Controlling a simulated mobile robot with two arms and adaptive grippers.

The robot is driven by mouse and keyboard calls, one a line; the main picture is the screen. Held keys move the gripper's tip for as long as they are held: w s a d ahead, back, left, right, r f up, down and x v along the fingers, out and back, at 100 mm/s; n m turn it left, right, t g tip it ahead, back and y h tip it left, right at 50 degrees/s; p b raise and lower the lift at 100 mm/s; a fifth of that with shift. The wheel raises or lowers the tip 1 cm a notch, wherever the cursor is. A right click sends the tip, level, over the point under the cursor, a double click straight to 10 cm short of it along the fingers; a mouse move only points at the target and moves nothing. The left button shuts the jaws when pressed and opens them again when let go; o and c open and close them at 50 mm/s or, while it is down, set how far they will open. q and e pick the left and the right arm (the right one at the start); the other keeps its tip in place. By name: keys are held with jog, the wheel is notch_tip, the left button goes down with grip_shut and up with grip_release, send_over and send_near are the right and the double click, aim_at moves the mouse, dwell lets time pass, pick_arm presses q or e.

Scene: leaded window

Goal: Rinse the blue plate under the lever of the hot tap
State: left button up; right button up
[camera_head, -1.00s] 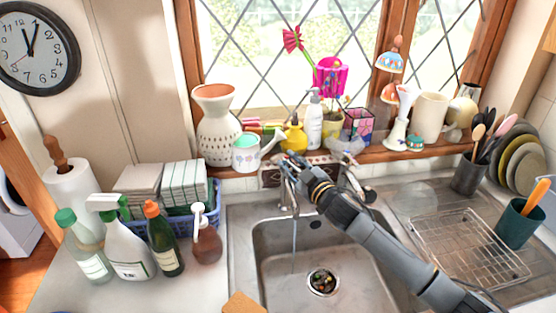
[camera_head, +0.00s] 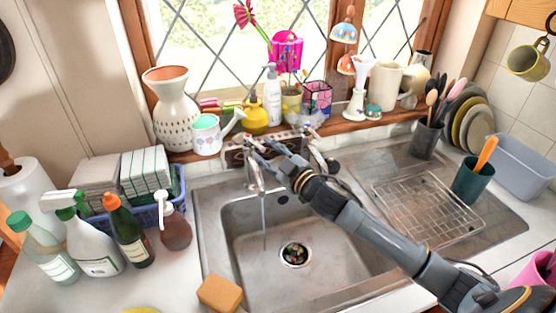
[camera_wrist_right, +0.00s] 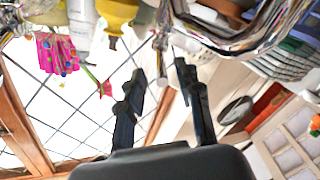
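The blue plate does not show clearly in any view. A metal tap (camera_head: 254,178) at the back left of the sink runs a thin stream of water (camera_head: 264,222) into the basin (camera_head: 330,255). A second tap (camera_head: 318,158) stands to its right, partly behind my arm. I cannot tell which tap is marked hot. My right gripper (camera_head: 262,146) is at the top of the running tap, by its lever; contact is unclear. In the right wrist view the fingers of this gripper (camera_wrist_right: 160,82) are apart with nothing between them. My left gripper is not in view.
Bottles (camera_head: 130,232) and a sponge (camera_head: 220,293) stand left of the sink. Ornaments crowd the sill behind the taps, including a white watering can (camera_head: 207,136). A wire rack (camera_head: 425,210), stacked plates (camera_head: 478,125) and a teal cup (camera_head: 472,182) are at right.

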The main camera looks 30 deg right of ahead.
jog(key=shift+v, duration=2.65)
jog(key=c, duration=0.5)
jog(key=shift+c, duration=0.2)
